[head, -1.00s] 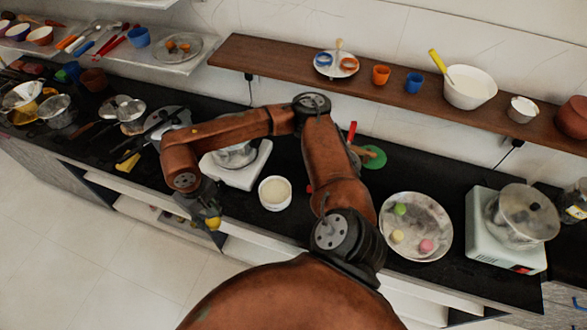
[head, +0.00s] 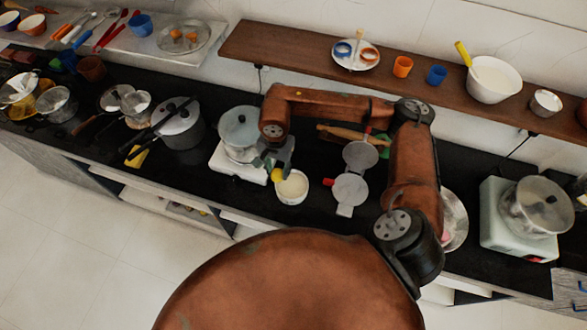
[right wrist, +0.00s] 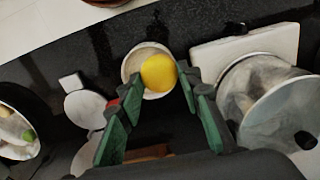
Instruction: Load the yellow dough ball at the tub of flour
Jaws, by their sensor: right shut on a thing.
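The yellow dough ball (head: 277,175) is held at the tips of my right gripper (head: 270,166). The right wrist view shows the ball (right wrist: 158,72) between the green finger pads of the gripper (right wrist: 160,86). The tub of flour (head: 293,188) is a small white round tub on the black counter. The ball is over the tub's left rim in the head view, and covers part of its opening in the right wrist view, where the tub (right wrist: 130,62) shows behind it. I cannot tell whether the ball touches the flour. My left gripper is out of view.
A pot (head: 238,128) on a white stove stands just left of the tub. A metal press (head: 350,188) lies open to its right. My right arm hides most of a steel plate (head: 455,220). A shelf (head: 320,58) runs along the wall.

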